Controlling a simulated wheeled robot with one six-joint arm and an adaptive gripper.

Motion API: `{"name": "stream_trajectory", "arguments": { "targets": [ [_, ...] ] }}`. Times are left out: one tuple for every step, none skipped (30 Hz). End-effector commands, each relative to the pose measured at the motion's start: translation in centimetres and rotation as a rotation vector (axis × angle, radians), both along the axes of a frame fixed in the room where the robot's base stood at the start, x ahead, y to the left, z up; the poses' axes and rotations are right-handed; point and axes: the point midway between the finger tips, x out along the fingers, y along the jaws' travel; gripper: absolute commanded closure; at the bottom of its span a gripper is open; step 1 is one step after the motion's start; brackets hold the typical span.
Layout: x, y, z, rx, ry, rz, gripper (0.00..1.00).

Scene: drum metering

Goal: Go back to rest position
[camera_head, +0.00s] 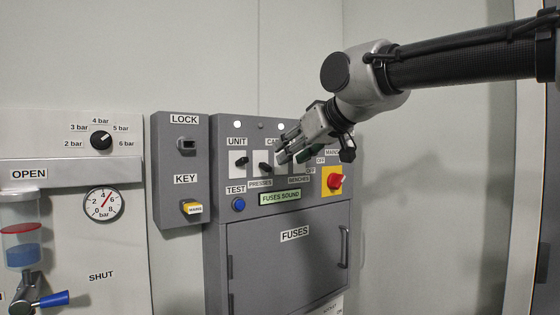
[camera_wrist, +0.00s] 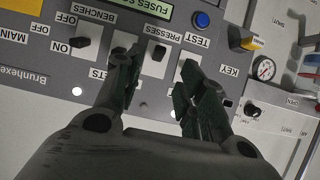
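My gripper (camera_head: 288,156) is in front of the grey control panel (camera_head: 218,180), at its row of switches, and hides some of them. In the wrist view my gripper (camera_wrist: 160,62) shows two dark fingers apart with nothing held between them. The black PRESSES switch (camera_wrist: 159,52) appears in the gap between the fingers. I cannot tell whether the fingers touch the panel. The black BENCHES switch (camera_wrist: 80,42) is left of the fingers in the wrist view, which is upside down. The panel display (camera_head: 280,197) reads FUSES SOUND.
A red and yellow main switch (camera_head: 335,181) is right of my gripper. A lock and key box (camera_head: 172,155), with a yellow-tagged key (camera_head: 192,207), stands to the left. A pressure dial (camera_head: 103,204) and a blue-handled valve (camera_head: 54,300) are farther left. Bare wall is to the right.

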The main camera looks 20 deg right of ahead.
Motion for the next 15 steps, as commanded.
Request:
{"name": "stream_trajectory", "arguments": {
  "targets": [
    [-0.6, -0.2, 0.4, 0.001, -0.003, 0.0, 0.61],
    [-1.0, -0.3, 0.6, 0.001, -0.002, 0.0, 0.61],
    [-1.3, -0.4, 0.7, 0.001, -0.002, 0.0, 0.61],
    [-1.5, -0.5, 0.8, 0.001, -0.002, 0.0, 0.61],
    [-1.7, -0.5, 0.9, 0.0, -0.001, 0.0, 0.61],
    [-1.8, -0.6, 1.0, 0.0, 0.0, 0.0, 0.61],
    [-1.9, -0.6, 1.0, 0.0, 0.0, 0.0, 0.61],
    [-2.0, -0.6, 1.0, 0.0, 0.001, 0.0, 0.61],
    [-2.0, -0.7, 1.0, 0.0, 0.001, 0.0, 0.61],
    [-2.0, -0.7, 1.0, 0.0, 0.001, 0.0, 0.61],
    [-2.0, -0.7, 1.0, 0.0, 0.001, 0.0, 0.61],
    [-2.0, -0.6, 1.0, 0.0, 0.001, 0.0, 0.61],
    [-2.0, -0.6, 1.0, 0.0, 0.001, 0.0, 0.61],
    [-2.0, -0.6, 1.0, 0.0, 0.001, 0.0, 0.61],
    [-2.0, -0.6, 1.0, 0.0, 0.001, 0.0, 0.61]
  ]
}}
